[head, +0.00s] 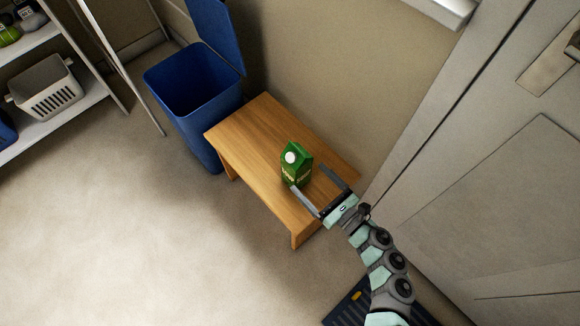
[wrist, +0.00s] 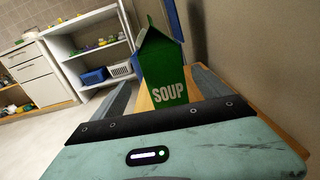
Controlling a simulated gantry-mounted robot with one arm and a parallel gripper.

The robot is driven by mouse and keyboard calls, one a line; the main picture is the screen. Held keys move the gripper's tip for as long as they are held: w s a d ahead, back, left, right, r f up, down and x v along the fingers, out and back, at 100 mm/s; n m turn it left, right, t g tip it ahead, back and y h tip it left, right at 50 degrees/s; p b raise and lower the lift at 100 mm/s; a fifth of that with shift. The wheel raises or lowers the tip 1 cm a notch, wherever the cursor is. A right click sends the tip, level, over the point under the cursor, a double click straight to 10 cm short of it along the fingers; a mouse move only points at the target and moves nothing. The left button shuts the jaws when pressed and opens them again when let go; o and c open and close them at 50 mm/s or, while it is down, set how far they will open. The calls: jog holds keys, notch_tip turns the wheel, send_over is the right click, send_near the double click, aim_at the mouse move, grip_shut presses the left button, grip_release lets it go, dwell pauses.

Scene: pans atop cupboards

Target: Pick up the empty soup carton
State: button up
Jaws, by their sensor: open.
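The green soup carton (head: 295,165) with a white round cap stands upright on a small wooden table (head: 257,128). My gripper (head: 308,180) is open and level near the table top, with one finger on each side of the carton's near part in the head view. In the wrist view the carton (wrist: 164,70), marked SOUP, stands between my two spread fingers (wrist: 163,90), ahead of the palm. I cannot tell whether either finger touches it. The carton's base is partly hidden behind my palm in the wrist view.
A blue bin (head: 192,92) with its lid up stands at the table's far left end. A wall runs behind the table and a door (head: 500,190) is at right. White shelves (head: 60,105) with a basket stand at left. The floor at lower left is clear.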

jog(key=shift+w+f, duration=0.2)
jog(key=shift+w, duration=0.1)
jog(key=x, duration=0.3)
jog(key=b+x, duration=0.1)
jog(key=x, duration=0.2)
jog(key=b+x, duration=0.1)
jog(key=x, duration=0.3)
jog(key=shift+w+d+r, duration=0.1)
jog(key=shift+d+r, duration=0.05)
jog(key=shift+r, duration=0.1)
jog(key=shift+c, duration=0.2)
jog(key=c, duration=1.4)
